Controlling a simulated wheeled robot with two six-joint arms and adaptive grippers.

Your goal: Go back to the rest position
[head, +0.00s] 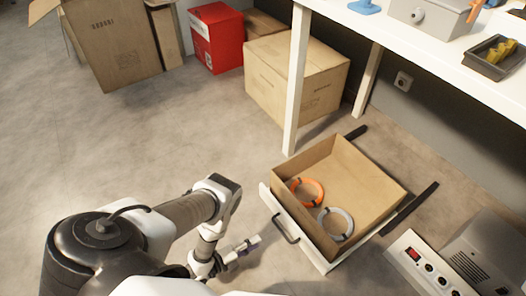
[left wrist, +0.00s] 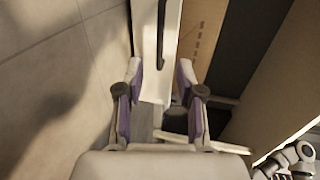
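My left gripper (head: 246,246) is to the left of the open drawer (head: 375,182), a short way from its white front and dark handle (head: 285,229). In the left wrist view my left gripper (left wrist: 160,72) has its two purple-and-grey fingers apart with nothing held between them. The drawer's white front (left wrist: 155,85) and dark handle (left wrist: 161,35) show beyond the fingertips; the handle looks apart from them.
An orange ring (head: 307,192) and a grey ring (head: 335,224) lie in the drawer. A white table (head: 480,85) stands at the right. Cartons (head: 297,80) and a red box (head: 216,37) stand at the back. The floor at left is clear.

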